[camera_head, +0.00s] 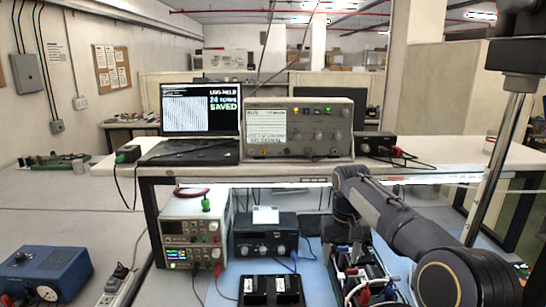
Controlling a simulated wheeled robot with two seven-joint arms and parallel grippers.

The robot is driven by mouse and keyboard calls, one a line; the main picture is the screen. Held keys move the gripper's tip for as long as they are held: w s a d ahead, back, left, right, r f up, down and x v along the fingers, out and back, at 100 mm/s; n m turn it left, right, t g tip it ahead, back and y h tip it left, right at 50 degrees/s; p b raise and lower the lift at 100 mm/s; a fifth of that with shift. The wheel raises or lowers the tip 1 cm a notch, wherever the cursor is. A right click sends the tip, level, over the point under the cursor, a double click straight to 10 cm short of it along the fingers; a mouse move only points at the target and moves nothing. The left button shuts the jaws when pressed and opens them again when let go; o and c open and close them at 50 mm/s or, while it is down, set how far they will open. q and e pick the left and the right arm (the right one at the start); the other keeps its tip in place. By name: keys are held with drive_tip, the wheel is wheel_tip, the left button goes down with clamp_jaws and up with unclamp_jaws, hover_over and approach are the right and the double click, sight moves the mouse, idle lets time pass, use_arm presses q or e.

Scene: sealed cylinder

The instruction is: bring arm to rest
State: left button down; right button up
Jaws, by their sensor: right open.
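My right arm comes in from the lower right, bends over the front edge of the shelf and points down to the bench. My right gripper (346,252) is at the end of it, small and dark, in front of a crowded tray of wires and connectors (378,275). It is open, and I see nothing held in it. Its fingertips are hard to tell from the parts behind. My left arm and gripper are not in view. No sealed cylinder can be made out clearly.
A raised shelf (205,160) carries a laptop (200,110) and a beige instrument (299,125). A blue device (46,273) and a power strip (117,287) are left. The far-left tabletop is mostly clear.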

drive_tip(key=s+d+r+t+y, duration=0.2)
drive_tip(key=s+d, duration=0.2)
drive_tip(key=s, duration=0.6)
drive_tip(key=s+d+r+t+y, duration=0.1)
drive_tip(key=s+d+r, duration=0.15)
drive_tip(key=s, duration=0.85)
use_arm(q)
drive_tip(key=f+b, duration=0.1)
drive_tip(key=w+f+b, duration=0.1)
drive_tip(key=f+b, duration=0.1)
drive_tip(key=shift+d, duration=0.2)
use_arm(e)
drive_tip(key=s+a+f+m+t, duration=0.2)
drive_tip(key=s+f, duration=0.9)
drive_tip(key=s, duration=0.2)
drive_tip(key=shift+s+a+f+y, duration=0.15)
drive_tip(key=shift+s+a+y, duration=0.05)
drive_tip(key=shift+s+y, duration=0.2)
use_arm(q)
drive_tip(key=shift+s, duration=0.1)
